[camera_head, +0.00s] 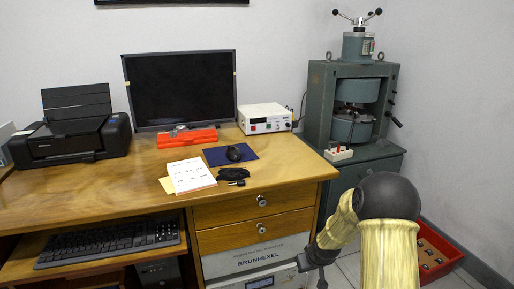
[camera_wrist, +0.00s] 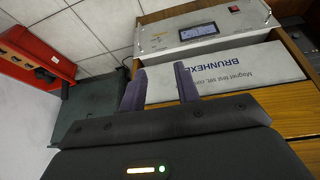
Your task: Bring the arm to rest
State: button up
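My arm is folded at the lower right of the head view. My gripper (camera_head: 316,268) hangs in front of the desk's right end, beside the lower drawers, partly cut off by the picture's bottom edge. In the wrist view my gripper (camera_wrist: 160,69) has its two dark fingers apart, with nothing between them. Past the fingers is a white panel lettered BRUNHEXEL (camera_wrist: 228,75). It also shows under the desk drawers in the head view (camera_head: 255,257).
The wooden desk (camera_head: 110,187) carries a printer, monitor, white power unit (camera_head: 265,118), red case and papers. The green magnet machine (camera_head: 320,92) stands right of it. A red tray (camera_head: 436,252) lies on the floor by the right wall, near my arm.

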jog(key=s+a+r+m+g+p, duration=0.1)
jog(key=s+r+m, duration=0.1)
jog(key=s+r, duration=0.85)
jog(key=s+a+r+m+g+p, duration=0.1)
jog(key=s+r, duration=0.5)
jog(key=s, duration=0.9)
notch_tip(320, 180, up, 37)
jog(key=p, duration=3.8)
jog(key=shift+w+d+r+h, duration=0.15)
jog(key=shift+w+r+h, duration=0.05)
jog(key=shift+w+h, duration=0.2)
jog(key=shift+f, duration=0.1)
